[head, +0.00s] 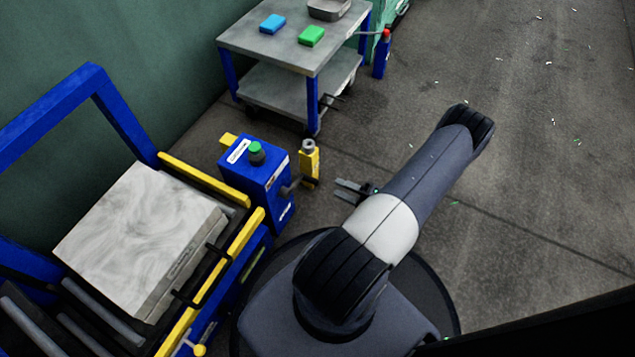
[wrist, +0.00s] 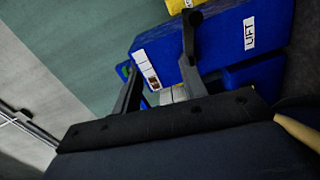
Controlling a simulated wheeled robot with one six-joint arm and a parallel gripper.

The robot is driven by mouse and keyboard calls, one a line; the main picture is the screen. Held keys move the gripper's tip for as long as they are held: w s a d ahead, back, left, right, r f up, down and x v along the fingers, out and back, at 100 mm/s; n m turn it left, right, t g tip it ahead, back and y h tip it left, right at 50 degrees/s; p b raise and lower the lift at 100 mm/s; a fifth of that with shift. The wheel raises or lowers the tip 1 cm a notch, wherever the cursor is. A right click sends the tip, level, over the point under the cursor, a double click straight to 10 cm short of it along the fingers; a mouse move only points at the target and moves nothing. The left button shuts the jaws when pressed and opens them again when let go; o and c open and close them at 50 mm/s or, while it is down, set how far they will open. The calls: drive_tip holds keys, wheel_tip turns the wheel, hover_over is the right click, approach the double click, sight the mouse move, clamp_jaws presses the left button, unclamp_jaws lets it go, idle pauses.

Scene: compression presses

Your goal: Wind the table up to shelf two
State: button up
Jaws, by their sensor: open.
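A blue box (head: 258,178) with a green button (head: 256,150) on top stands left of my gripper (head: 352,188). In the wrist view its blue side carries a LIFT label (wrist: 249,33). A dark crank-like handle (head: 293,187) sticks out of its right side, near a yellow post (head: 309,165) with a grey round top. My gripper is open and empty, its fingers pointing at the handle with a gap between. In the wrist view the fingers (wrist: 162,50) overlap the blue box. A frame with yellow rails (head: 205,180) holds a large pale block (head: 140,240) at the left.
A grey two-level trolley (head: 300,45) with blue legs stands behind, carrying a blue block (head: 272,24), a green block (head: 311,36) and a grey tray (head: 328,9). A blue, red-topped item (head: 382,55) stands beside it.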

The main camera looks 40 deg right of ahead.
wheel_tip(320, 180, down, 2)
drive_tip(key=n, duration=0.4)
drive_tip(key=n+b, duration=0.2)
drive_tip(key=n, duration=1.2)
approach(317, 181)
drive_tip(key=b+x, duration=0.1)
drive_tip(key=x, duration=0.2)
drive_tip(key=b+x, duration=0.1)
drive_tip(key=x, duration=0.2)
drive_tip(key=f+b+x, duration=0.1)
drive_tip(key=x, duration=0.3)
drive_tip(key=shift+c, duration=0.2)
clamp_jaws()
